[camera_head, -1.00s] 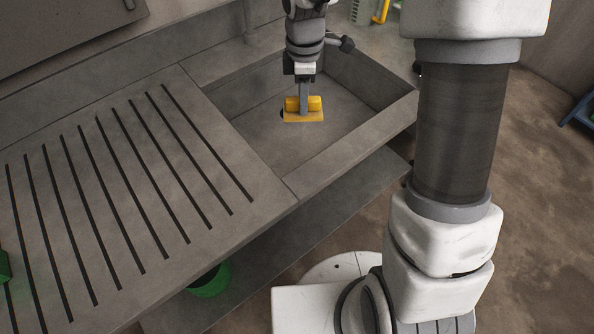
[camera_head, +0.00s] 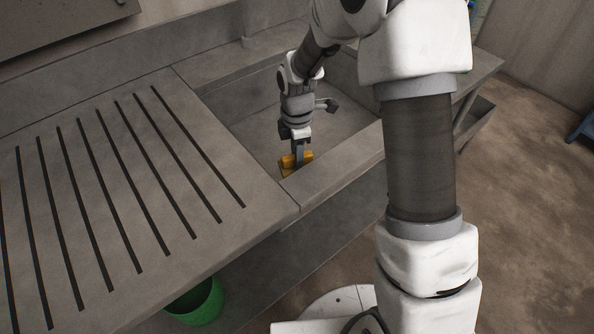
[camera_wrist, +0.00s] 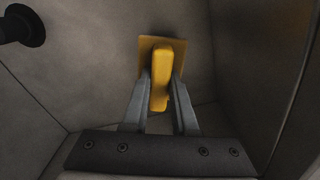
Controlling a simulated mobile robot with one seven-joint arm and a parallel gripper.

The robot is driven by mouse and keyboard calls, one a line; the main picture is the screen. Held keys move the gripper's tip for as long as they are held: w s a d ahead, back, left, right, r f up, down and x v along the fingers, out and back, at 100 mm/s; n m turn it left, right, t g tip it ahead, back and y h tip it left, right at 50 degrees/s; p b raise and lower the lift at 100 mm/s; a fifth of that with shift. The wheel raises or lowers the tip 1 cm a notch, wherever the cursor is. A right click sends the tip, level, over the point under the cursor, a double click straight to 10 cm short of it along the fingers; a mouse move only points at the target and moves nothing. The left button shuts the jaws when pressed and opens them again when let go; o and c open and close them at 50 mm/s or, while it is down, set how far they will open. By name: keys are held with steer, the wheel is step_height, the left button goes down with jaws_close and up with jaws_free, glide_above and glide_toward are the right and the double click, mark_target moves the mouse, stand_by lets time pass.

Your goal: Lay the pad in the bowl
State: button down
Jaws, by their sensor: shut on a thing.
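The pad (camera_head: 288,168) is a flat orange-yellow plate with a raised yellow grip block. It is inside the bowl, a grey rectangular sink basin (camera_head: 255,112), close to the front wall. My gripper (camera_head: 298,160) points down and is shut on the pad's grip. In the wrist view the two fingers of my gripper (camera_wrist: 163,88) press the sides of the yellow grip, with the pad's plate (camera_wrist: 147,48) beyond it. The bowl's floor (camera_wrist: 85,70) lies behind the pad. The near rim seems to hide part of the pad. Whether the pad touches the floor, I cannot tell.
A slotted grey drainboard (camera_head: 120,190) adjoins the bowl on the left. The bowl's front rim (camera_head: 335,165) stands close to the pad. A dark round drain (camera_wrist: 24,24) is in the wrist view's upper left corner. A green bucket (camera_head: 196,302) stands below the counter.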

steer(key=shift+f+b, duration=0.45)
steer(key=shift+f, duration=1.65)
steer(key=shift+f, duration=0.25)
steer(key=c, duration=0.7)
jaws_free()
steer(key=shift+r, duration=0.2)
step_height(320, 180, up, 12)
steer(key=p, duration=0.2)
steer(key=shift+r+p, duration=0.15)
steer(key=shift+p, duration=0.2)
